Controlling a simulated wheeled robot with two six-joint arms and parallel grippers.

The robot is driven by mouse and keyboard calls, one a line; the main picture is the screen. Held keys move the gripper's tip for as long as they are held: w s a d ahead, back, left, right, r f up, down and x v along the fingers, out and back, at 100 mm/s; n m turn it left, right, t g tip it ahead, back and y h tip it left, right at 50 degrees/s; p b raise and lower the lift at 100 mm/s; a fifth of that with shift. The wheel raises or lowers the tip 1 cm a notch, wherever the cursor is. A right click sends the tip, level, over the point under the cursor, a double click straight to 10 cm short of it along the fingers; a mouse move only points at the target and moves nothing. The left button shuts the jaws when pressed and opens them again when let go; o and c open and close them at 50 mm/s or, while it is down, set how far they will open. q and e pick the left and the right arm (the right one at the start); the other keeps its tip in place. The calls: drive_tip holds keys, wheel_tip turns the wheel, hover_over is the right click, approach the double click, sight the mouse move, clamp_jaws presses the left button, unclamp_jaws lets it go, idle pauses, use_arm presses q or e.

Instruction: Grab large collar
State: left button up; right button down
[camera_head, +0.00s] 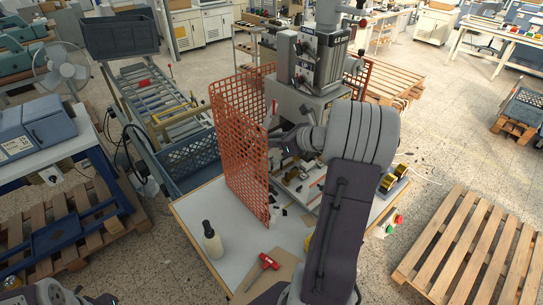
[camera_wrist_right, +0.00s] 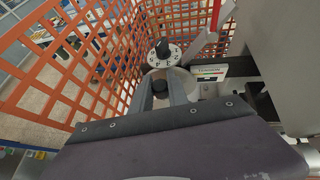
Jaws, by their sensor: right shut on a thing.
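My right gripper (camera_wrist_right: 161,78) is closed around a pale round piece (camera_wrist_right: 189,82) at the machine's front; this seems to be the large collar. Its fingers hide part of it, and a dark round spot shows between them. A white numbered dial with a black knob (camera_wrist_right: 163,48) sits just beyond the fingertips. In the head view the right gripper (camera_head: 285,142) reaches left from my bent arm, between the orange mesh guard and the grey stamping machine (camera_head: 309,62). The collar is too small to make out there. My left gripper is out of view.
The orange mesh guard (camera_head: 238,135) stands close to the left of the right gripper. Small parts lie under the machine. A wooden pallet (camera_head: 470,250) lies at right.

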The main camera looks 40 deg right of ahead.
idle(0.6)
wheel_tip(320, 180, up, 10)
drive_tip(key=shift+a, duration=0.1)
